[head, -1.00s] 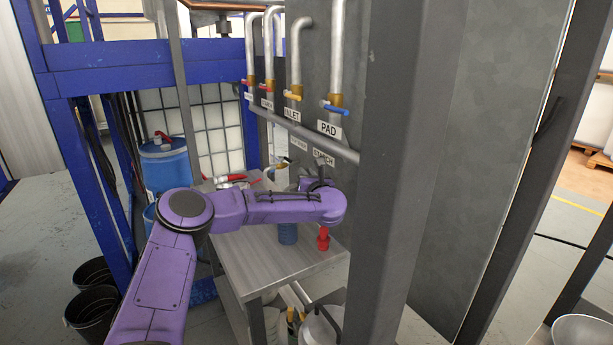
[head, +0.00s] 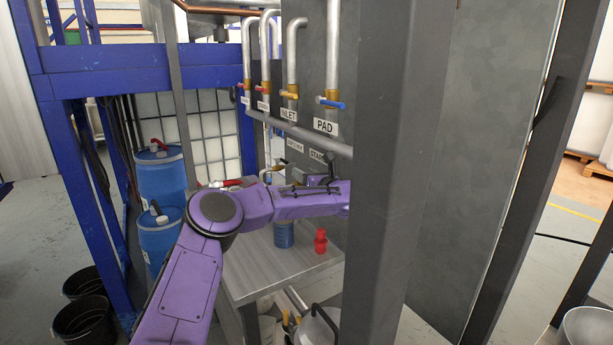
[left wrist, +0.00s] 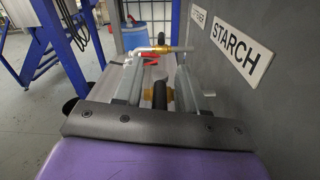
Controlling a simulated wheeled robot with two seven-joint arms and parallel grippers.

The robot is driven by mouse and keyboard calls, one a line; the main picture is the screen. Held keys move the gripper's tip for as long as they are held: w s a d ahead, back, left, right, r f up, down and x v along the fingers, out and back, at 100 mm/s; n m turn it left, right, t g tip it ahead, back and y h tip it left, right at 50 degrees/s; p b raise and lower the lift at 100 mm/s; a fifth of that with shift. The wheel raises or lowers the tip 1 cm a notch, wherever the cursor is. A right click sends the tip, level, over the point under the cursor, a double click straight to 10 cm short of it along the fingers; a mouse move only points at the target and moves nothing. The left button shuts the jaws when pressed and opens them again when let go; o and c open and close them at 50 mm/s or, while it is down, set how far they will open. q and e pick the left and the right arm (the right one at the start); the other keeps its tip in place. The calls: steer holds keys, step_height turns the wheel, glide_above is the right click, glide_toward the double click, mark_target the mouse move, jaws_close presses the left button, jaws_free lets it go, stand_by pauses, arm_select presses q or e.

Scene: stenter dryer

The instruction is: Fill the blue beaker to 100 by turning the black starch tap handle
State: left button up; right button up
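The blue beaker (head: 284,234) stands upright on the grey bench under the pipes; its fill level cannot be read. My left arm reaches across above it, and its end passes behind the grey post. My left gripper (left wrist: 160,84) shows in the left wrist view with its two fingers apart. The black starch tap handle (left wrist: 160,95) shows between the fingers, with brass fittings beside it. I see no clear grip on it. The STARCH label (left wrist: 242,46) is on the wall to the right. My right gripper is not in view.
A red bottle (head: 320,241) stands right of the beaker on the bench (head: 262,275). The grey post (head: 385,190) blocks the view at right. Taps with red, yellow and blue handles line the wall above, including the PAD tap (head: 332,103). Blue drums (head: 160,175) stand at left.

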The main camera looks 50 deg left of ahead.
arm_select(q)
steer(key=shift+d, duration=0.3)
steer(key=s+d+b, duration=0.2)
steer(key=d+b, duration=0.2)
steer(key=d, duration=0.5)
steer(key=shift+d, duration=0.3)
